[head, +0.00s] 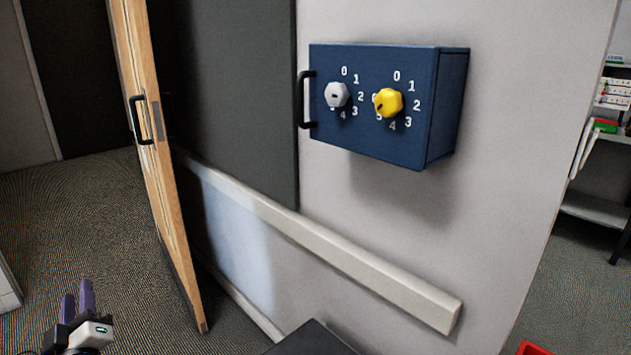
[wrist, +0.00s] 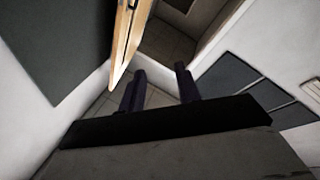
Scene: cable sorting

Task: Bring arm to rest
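My gripper (head: 77,296) shows at the bottom left of the head view, with its two dark purple fingers pointing up. In the wrist view my gripper (wrist: 160,72) has its fingers apart with a clear gap and nothing between them. It is open and empty, and touches nothing that I can see. Most of the arm behind it is outside the head view.
A wooden door (head: 160,150) with a black handle stands open right of my gripper. A blue box (head: 370,137) with a grey knob (head: 337,94) and a yellow knob (head: 389,102) hangs on the wall. A pale rail (head: 340,258) runs below. Shelves (head: 597,207) stand far right.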

